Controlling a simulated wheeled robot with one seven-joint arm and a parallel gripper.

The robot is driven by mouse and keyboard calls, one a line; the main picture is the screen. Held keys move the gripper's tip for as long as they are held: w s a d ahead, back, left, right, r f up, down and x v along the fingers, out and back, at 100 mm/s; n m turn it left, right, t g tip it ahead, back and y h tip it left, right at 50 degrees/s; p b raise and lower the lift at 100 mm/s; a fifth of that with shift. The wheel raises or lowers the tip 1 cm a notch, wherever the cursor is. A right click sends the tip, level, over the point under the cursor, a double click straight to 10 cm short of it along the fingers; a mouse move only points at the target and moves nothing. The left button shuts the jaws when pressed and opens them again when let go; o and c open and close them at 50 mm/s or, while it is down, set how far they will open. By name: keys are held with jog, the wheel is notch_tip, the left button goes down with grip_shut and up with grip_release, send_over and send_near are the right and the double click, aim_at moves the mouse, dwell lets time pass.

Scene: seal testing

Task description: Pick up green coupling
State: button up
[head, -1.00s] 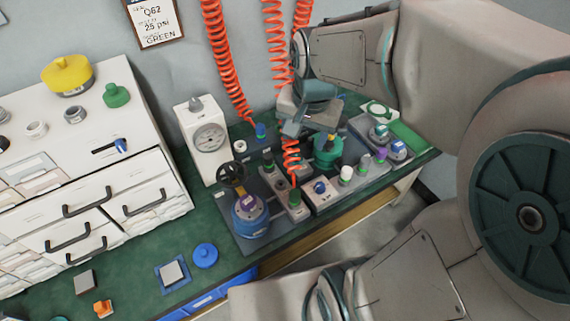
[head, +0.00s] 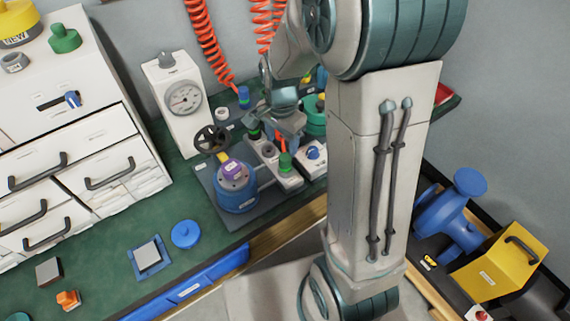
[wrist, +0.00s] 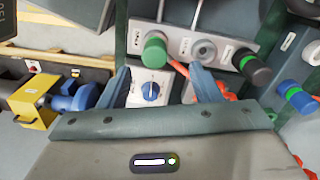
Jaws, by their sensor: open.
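The green coupling (head: 285,163) stands upright on the front end of a grey block on the bench, with an orange hose close by it. In the wrist view the green coupling (wrist: 154,50) shows just beyond and between my fingertips. My gripper (wrist: 162,78) is open and empty, its two blue fingers spread. In the head view my gripper (head: 283,128) hangs over the fixtures, behind the coupling and above it. I cannot tell the exact height gap.
A black connector with a green ring (wrist: 253,68) and a grey port (wrist: 205,50) share the block. A white box with a blue knob (wrist: 150,90) sits beside it. A blue valve with a handwheel (head: 236,190) stands to the left. A gauge box (head: 182,100) is behind.

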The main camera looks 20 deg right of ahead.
aim_at(285, 156)
jog(key=shift+f, duration=0.95)
jog(key=f, duration=0.2)
jog(key=d+f+b, duration=0.1)
jog(key=f, duration=0.1)
jog(key=shift+s, duration=0.25)
jog(key=shift+a+f, duration=0.1)
jog(key=shift+f, duration=0.55)
jog(key=c, duration=1.1)
